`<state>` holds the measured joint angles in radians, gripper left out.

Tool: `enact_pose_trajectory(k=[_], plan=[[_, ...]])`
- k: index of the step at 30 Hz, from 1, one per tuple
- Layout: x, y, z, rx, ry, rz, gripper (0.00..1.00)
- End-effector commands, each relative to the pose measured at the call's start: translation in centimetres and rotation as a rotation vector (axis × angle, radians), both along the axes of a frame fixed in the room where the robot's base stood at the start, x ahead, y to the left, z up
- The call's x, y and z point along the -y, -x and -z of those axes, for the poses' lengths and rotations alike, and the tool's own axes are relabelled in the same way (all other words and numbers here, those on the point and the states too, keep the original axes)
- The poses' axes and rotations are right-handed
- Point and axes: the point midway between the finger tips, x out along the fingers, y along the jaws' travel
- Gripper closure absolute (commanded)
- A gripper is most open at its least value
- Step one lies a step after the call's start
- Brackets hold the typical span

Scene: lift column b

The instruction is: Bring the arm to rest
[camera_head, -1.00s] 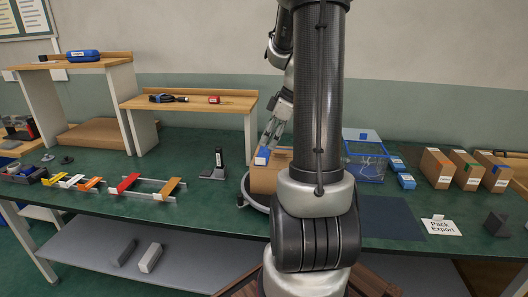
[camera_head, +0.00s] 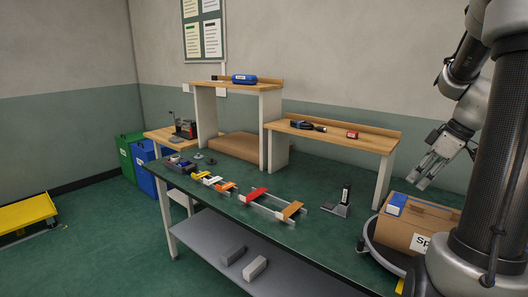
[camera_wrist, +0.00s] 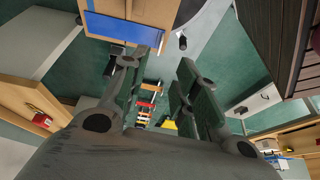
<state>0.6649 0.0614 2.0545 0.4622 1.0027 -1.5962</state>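My gripper (camera_head: 428,180) is in the air above and a little behind a brown cardboard box (camera_head: 412,236). A gap shows between gripper and box in the head view. The wrist view shows my gripper's two fingers (camera_wrist: 160,88) spread apart, with nothing between them. The box has blue tape on top and a white label, partly cut off by my arm. My arm fills the right side of the head view.
The box stands on a round turntable (camera_head: 369,248) at the bench's front edge. A wooden shelf (camera_head: 335,136) with a red item (camera_head: 352,134) stands left of my gripper. A black upright tool (camera_head: 343,203) stands on the green bench.

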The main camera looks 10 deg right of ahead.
Motion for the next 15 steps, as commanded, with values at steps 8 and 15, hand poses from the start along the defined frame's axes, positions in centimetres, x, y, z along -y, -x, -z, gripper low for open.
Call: enact_pose_trajectory(k=[8, 15], plan=[[-0.2, 3.6, 1.5, -0.226, -0.103, 0.52, 0.7], [-6.3, 9.5, -1.0, -0.315, -0.038, 0.932, 0.7]])
